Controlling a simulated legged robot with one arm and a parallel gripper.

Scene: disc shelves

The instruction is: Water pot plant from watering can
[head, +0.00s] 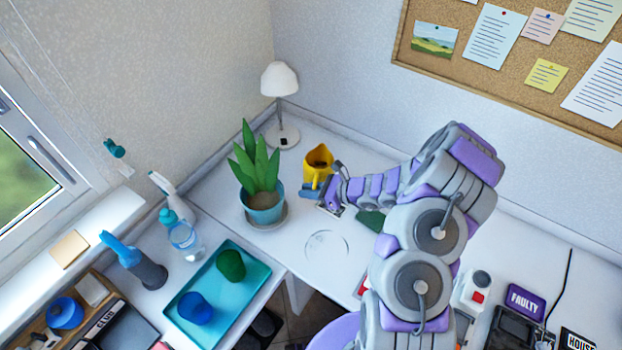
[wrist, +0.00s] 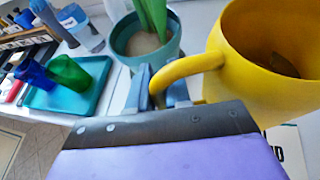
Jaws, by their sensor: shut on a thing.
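The yellow watering can (head: 317,163) is beside the potted plant, to its right, in the head view. It fills the right side of the wrist view (wrist: 265,75), with its open top showing a dark inside. My gripper (head: 313,190) is shut on its curved handle; the fingers (wrist: 168,98) show on both sides of the handle in the wrist view. The potted plant (head: 259,172) has tall green leaves in a teal pot with bare soil, on a saucer. The pot (wrist: 147,45) is just beyond the fingers in the wrist view. I cannot tell whether the can touches the table.
A white lamp (head: 281,100) stands behind the plant. A teal tray (head: 238,262) with a green and a blue item lies at the front left. A spray bottle (head: 172,197) stands left of the plant. A clear round item (head: 327,246) is on the table nearer me.

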